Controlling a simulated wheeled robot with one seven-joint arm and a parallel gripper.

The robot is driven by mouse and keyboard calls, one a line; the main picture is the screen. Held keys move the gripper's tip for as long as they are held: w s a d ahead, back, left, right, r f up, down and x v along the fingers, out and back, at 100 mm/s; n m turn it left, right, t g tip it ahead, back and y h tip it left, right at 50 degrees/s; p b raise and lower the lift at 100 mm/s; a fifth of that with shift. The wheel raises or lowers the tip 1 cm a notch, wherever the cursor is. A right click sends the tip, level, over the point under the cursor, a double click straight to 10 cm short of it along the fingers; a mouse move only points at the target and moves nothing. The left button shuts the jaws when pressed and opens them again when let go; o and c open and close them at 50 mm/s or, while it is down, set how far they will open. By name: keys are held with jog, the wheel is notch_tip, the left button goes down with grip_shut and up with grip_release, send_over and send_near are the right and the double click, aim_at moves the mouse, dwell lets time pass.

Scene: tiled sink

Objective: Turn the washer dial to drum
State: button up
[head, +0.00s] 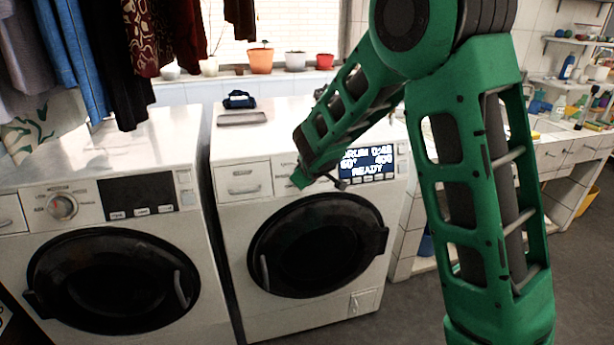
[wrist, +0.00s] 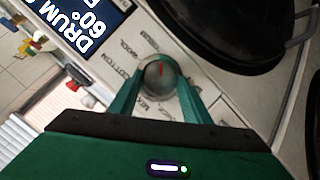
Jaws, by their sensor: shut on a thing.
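The washer with the lit display is the right-hand white machine (head: 240,165) in the head view. Its dial (wrist: 160,78) shows in the wrist view as a round grey knob with a red mark, among printed labels such as WOOL, COTTON and MIX. My gripper (wrist: 158,92) has a green finger on each side of the dial and is shut on it. In the head view my green arm hides the dial. The display (head: 368,163) reads DRUM, 60°, and READY; it also shows large in the wrist view (wrist: 85,25).
A second washer (head: 110,215) with a dark display stands at the left. Clothes (head: 70,55) hang above it. Pots (head: 261,60) line the windowsill.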

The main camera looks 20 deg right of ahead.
jog(key=shift+s+d+f, duration=0.15)
jog(key=shift+s+f, duration=0.05)
jog(key=shift+f, duration=0.1)
dwell(0.4)
jog(key=o, duration=1)
jog(key=shift+o, duration=0.2)
jog(key=shift+w+r, duration=0.1)
jog(key=shift+r, duration=0.1)
jog(key=v, duration=1)
jog(key=shift+s, duration=0.25)
jog(key=shift+d+r+m, duration=0.1)
jog(key=shift+r+m, duration=0.05)
jog(key=shift+m, duration=0.15)
